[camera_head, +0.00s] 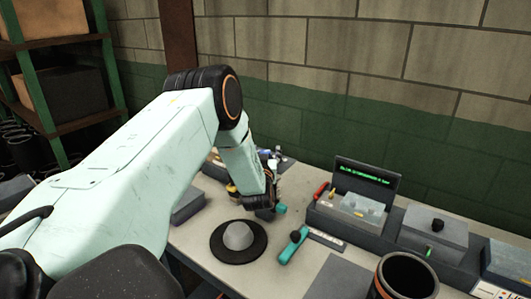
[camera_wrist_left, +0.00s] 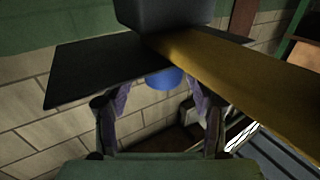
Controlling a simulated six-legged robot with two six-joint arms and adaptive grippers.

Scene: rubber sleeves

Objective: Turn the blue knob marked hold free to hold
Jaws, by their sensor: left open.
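The blue knob (camera_wrist_left: 165,78) shows in the left wrist view, under a dark block and partly covered by it and a dark plate. It lies between the fingertips of my left gripper (camera_wrist_left: 159,90), with a finger on each side. The fingers are apart, and I cannot tell whether they touch the knob. In the head view my left gripper (camera_head: 262,200) is over the bench behind the black disc, seen from behind the arm. I cannot make out the knob there, nor read its marking. My right gripper is not in view.
A yellow bar (camera_wrist_left: 245,72) crosses close above the fingers. On the bench stand a black disc with a grey cone (camera_head: 238,237), a teal-handled tool (camera_head: 294,245), a lit display (camera_head: 368,176) and an open black cylinder (camera_head: 405,268). A brick wall stands behind.

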